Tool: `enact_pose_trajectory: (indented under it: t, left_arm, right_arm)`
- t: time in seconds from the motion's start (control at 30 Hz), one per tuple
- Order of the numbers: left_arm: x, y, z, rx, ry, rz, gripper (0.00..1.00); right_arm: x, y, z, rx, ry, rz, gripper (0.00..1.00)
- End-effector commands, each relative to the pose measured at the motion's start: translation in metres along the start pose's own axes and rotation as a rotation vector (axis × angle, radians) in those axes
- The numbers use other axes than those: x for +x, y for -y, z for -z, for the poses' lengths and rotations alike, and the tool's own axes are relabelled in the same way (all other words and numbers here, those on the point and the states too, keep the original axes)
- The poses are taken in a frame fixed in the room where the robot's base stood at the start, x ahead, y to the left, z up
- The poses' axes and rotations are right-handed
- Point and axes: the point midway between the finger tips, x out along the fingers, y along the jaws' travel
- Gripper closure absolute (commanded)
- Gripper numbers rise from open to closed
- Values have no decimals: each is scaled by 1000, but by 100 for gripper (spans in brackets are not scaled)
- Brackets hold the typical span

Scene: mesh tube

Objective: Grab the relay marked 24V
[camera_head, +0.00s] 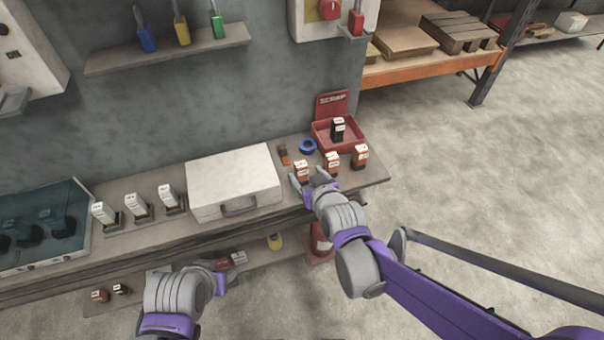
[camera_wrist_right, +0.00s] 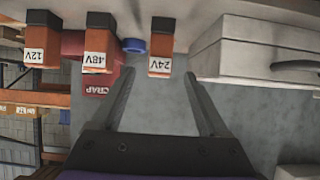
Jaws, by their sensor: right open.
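The orange and black relay with a white 24V label (camera_wrist_right: 160,66) is upright on the bench, upside down in the wrist view. My right gripper (camera_head: 309,178) is open and empty. Its two fingers (camera_wrist_right: 160,78) point at the 24V relay, one to each side of it in the wrist view, with the relay just past their tips. The 48V relay (camera_wrist_right: 97,62) and the 12V relay (camera_wrist_right: 38,56) stand beside it. My left arm shows at the lower left; its finger opening is unclear.
A red scrap bin (camera_head: 322,131) holding a black relay (camera_head: 338,129) stands behind the row. A blue tape ring (camera_head: 308,147) lies nearby. A white case (camera_head: 232,172) sits left of the relays. Three pale relays (camera_head: 138,206) stand further left.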

Motion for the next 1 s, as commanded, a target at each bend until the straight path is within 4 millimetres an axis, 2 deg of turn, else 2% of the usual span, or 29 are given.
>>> enact_pose_trajectory:
  t: [0.27, 0.53, 0.87, 1.0]
  left_arm:
    - [2, 0, -1, 0, 1, 0, 50]
    - [4, 0, -2, 0, 1, 0, 50]
    - [4, 0, -2, 0, 1, 0, 50]
    - [4, 0, -2, 0, 1, 0, 50]
  right_arm:
    - [20, 0, -1, 0, 1, 0, 22]
    - [56, -1, -3, 0, 0, 0, 22]
    - [61, -1, -3, 0, 0, 0, 22]
    - [61, -1, -3, 0, 0, 0, 48]
